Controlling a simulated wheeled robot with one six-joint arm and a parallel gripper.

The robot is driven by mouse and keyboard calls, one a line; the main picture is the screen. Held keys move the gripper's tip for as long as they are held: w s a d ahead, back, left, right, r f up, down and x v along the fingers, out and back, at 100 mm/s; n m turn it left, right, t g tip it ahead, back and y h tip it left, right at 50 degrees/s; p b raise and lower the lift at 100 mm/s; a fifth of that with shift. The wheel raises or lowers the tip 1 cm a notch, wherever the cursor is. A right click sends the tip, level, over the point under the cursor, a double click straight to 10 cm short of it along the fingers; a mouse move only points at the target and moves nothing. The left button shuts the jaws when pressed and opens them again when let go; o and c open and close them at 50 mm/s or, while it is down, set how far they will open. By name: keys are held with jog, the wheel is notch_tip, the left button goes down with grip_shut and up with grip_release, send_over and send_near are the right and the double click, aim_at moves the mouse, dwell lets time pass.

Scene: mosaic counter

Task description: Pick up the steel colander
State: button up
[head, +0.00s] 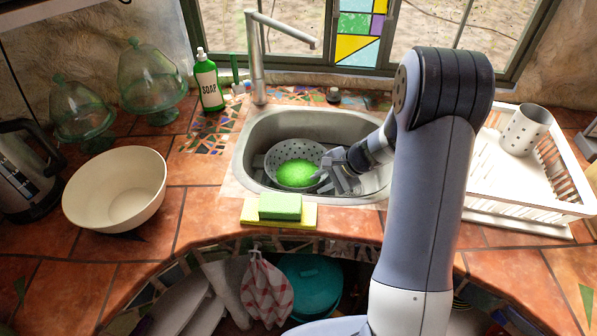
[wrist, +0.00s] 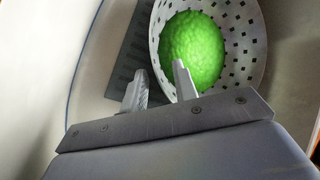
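The steel colander (head: 283,151) sits in the sink at the back middle of the counter. It has a pale perforated wall, and a bright green, bumpy, rounded mass (head: 297,174) lies in it. My gripper (head: 334,178) is down in the sink at the colander's right side. In the wrist view, the colander (wrist: 240,42) fills the upper right with the green mass (wrist: 195,48) inside. My gripper (wrist: 160,76) is open there: one finger is outside the wall and the other over the inside, with the rim between them. Contact with the wall cannot be told.
The metal sink (head: 245,150) walls surround the colander closely. A green sponge (head: 280,206) lies on a yellow cloth at the front edge. A tall faucet (head: 257,60) stands behind. A white dish rack (head: 510,195) is right; a cream bowl (head: 115,187) and soap bottle (head: 208,82) are left.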

aim_at(303, 192)
jog(key=shift+x, duration=2.2)
jog(key=shift+c, duration=0.5)
grip_shut()
jog(key=shift+w, duration=0.1)
